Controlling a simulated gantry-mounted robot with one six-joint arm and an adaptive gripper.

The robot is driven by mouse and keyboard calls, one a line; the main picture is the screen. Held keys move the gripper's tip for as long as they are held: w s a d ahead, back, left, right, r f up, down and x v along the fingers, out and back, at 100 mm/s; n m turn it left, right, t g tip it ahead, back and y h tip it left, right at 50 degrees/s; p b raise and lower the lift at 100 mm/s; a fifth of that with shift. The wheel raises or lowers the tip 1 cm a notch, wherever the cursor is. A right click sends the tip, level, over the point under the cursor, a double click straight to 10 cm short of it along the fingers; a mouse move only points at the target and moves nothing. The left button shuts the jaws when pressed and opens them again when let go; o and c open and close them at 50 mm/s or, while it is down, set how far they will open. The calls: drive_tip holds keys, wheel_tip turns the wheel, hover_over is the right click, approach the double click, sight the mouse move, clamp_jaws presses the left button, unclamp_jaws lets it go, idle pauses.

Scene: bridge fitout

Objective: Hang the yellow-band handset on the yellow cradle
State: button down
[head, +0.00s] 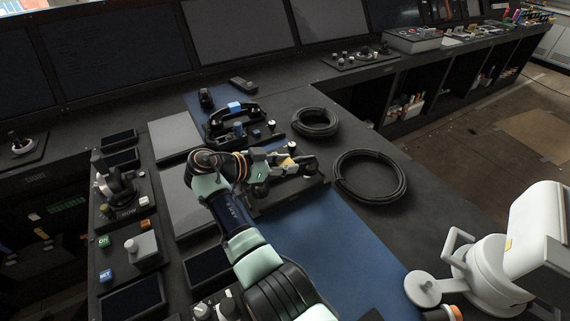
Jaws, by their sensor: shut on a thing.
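My gripper (279,161) is shut on the yellow-band handset, a dark handset with a pale yellow band (289,162) at its middle. One rounded dark end (310,166) shows to the right of the fingers and the other (260,189) below them. The handset is over or against a dark base (290,199) on the console, which may be the yellow cradle. I see no clear yellow mark on that base, and the gripper and handset hide part of it. I cannot tell whether the handset touches it.
A blue-band handset (236,107) lies on another dark cradle just behind. Two black cable coils, one smaller (315,122) and one larger (371,177), lie to the right. Joysticks (118,183) and panels stand left. The blue mat (335,245) is clear in front.

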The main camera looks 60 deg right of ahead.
drive_tip(key=shift+f, duration=0.1)
drive_tip(key=shift+f+b, duration=0.8)
drive_tip(key=shift+b, duration=0.05)
drive_tip(key=shift+f, duration=0.25)
idle(0.4)
drive_tip(key=shift+s+d+f+b, duration=0.1)
drive_tip(key=shift+d+f+b, duration=0.15)
drive_tip(key=shift+b, duration=0.25)
drive_tip(key=shift+s+d+r, duration=0.1)
drive_tip(key=shift+d+r, duration=0.05)
drive_tip(key=shift+d, duration=0.1)
drive_tip(key=c, duration=0.7)
unclamp_jaws()
drive_tip(key=shift+a, duration=0.1)
